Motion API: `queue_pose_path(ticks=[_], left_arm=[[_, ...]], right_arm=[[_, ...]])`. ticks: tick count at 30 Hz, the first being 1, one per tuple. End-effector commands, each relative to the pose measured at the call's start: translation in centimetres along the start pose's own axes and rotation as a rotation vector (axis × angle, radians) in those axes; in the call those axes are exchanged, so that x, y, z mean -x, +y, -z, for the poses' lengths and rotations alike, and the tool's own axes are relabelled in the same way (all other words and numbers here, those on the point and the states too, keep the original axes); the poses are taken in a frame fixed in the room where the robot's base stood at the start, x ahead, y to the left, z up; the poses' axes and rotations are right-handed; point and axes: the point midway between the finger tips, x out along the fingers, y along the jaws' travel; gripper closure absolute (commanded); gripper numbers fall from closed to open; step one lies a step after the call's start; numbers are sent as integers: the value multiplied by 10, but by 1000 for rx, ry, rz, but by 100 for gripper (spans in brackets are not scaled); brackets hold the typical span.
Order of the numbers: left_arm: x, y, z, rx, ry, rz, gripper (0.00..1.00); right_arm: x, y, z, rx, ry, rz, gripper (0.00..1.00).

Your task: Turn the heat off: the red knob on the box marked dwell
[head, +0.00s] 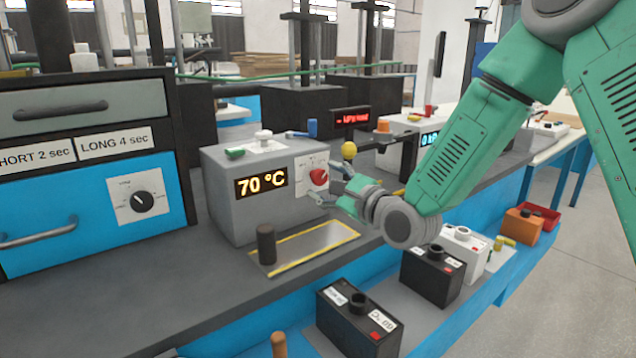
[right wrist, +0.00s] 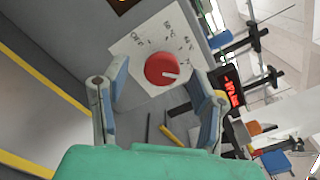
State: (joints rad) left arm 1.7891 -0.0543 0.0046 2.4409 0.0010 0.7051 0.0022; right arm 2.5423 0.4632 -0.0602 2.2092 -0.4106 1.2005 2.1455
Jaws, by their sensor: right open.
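The red knob (head: 318,177) sits on a white dial plate on the front of a grey box (head: 228,208) with a "70 °C" display (head: 262,182). In the right wrist view the red knob (right wrist: 162,69) has a white pointer line aimed right. My right gripper (head: 331,181) is open in front of the knob; in the wrist view its two fingers stand either side of it, apart from it. My left gripper is not in view.
A blue cabinet (head: 90,215) at left carries a black knob (head: 142,202) under a "LONG 4 sec" label. A dark cylinder (head: 266,244) stands by a yellow-edged plate below my gripper. A yellow ball (head: 348,150) is close behind the gripper.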

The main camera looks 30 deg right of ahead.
Motion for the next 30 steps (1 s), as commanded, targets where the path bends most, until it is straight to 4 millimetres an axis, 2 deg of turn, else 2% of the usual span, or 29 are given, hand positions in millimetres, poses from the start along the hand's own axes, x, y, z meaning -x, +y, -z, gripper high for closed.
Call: queue_pose_path(ticks=[3, 6, 16, 17, 21, 30], left_arm=[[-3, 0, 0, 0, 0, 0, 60], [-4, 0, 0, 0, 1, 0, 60], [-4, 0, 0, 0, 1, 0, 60], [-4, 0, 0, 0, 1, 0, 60], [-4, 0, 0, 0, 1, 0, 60], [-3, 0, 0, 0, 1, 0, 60]], right_arm=[[-16, 0, 2, 2, 1, 0, 47], [-23, 0, 1, 2, 1, 0, 47], [-27, 0, 0, 0, 2, -1, 47], [-27, 0, 0, 0, 2, -1, 50], [-27, 0, 0, 0, 1, -1, 100], [-26, 1, 0, 17, 1, -3, 100]])
